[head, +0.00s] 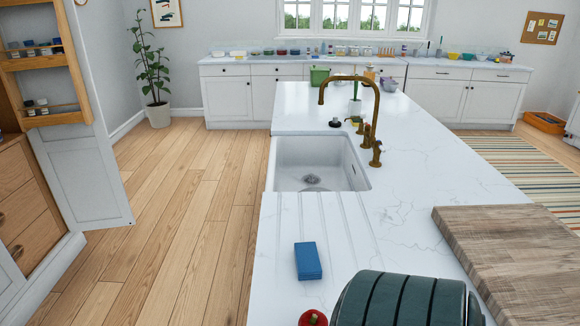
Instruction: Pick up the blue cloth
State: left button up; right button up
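The blue cloth (308,261) is a small folded block with a flat top. It lies on the white marble counter (295,298), on the near side of the sink, at the end of the grooved draining area. Nothing covers it. Neither of my grippers shows in the head view, so their positions and states are hidden.
A white sink (312,165) with a brass faucet (372,108) lies beyond the cloth. A dark green ribbed object (400,300) and a red round item (313,318) stand close in front. A wooden board (515,255) is at right. Open floor (175,215) lies left.

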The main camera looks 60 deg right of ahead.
aim_at(307, 262)
jog(key=z, duration=2.05)
